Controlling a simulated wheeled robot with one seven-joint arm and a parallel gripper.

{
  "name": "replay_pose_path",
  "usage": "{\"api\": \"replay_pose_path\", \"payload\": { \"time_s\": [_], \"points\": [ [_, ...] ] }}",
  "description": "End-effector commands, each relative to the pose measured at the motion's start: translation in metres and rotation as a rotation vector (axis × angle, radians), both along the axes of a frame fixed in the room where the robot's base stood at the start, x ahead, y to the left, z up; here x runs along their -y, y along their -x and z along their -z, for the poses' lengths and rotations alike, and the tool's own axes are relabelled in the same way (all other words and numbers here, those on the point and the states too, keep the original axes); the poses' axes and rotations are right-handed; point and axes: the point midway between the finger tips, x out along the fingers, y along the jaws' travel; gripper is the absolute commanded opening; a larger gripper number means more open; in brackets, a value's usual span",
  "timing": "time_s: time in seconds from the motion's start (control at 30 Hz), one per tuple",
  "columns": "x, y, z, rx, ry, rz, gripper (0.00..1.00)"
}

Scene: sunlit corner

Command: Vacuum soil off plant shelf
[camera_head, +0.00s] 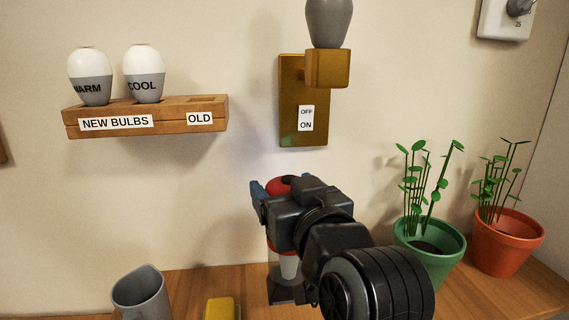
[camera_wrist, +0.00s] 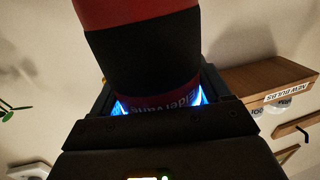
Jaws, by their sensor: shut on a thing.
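My gripper (camera_head: 272,200) is shut on a red and black handheld vacuum (camera_head: 283,184). The vacuum is held upright, with its pale lower section and dark nozzle (camera_head: 286,291) low over or on the wooden plant shelf (camera_head: 500,295); I cannot tell if it touches. In the wrist view the vacuum's red and black body (camera_wrist: 143,45) rises from between my fingers (camera_wrist: 158,105). A green pot (camera_head: 432,262) and an orange pot (camera_head: 508,245), each with a leafy plant, stand on the shelf to the right. No loose soil is clearly visible; my arm hides part of the shelf.
A grey cup (camera_head: 140,293) and a yellow sponge-like block (camera_head: 221,309) are at the front left. A wooden bulb rack (camera_head: 146,117) holds two bulbs on the wall. A lamp switch plate (camera_head: 290,100) with a grey bulb (camera_head: 329,22) is above my gripper.

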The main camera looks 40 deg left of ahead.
Motion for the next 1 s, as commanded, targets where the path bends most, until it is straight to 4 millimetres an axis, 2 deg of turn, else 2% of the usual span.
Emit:
{"api": "replay_pose_path", "payload": {
  "time_s": [0.03,0.3,1.0],
  "points": [
    [0.0,-0.001,-0.01,0.003,-0.003,0.001,0.46],
    [-0.004,-0.006,-0.031,0.004,-0.002,0.003,0.46],
    [-0.004,-0.007,-0.031,0.003,-0.003,0.003,0.46]
  ]
}}
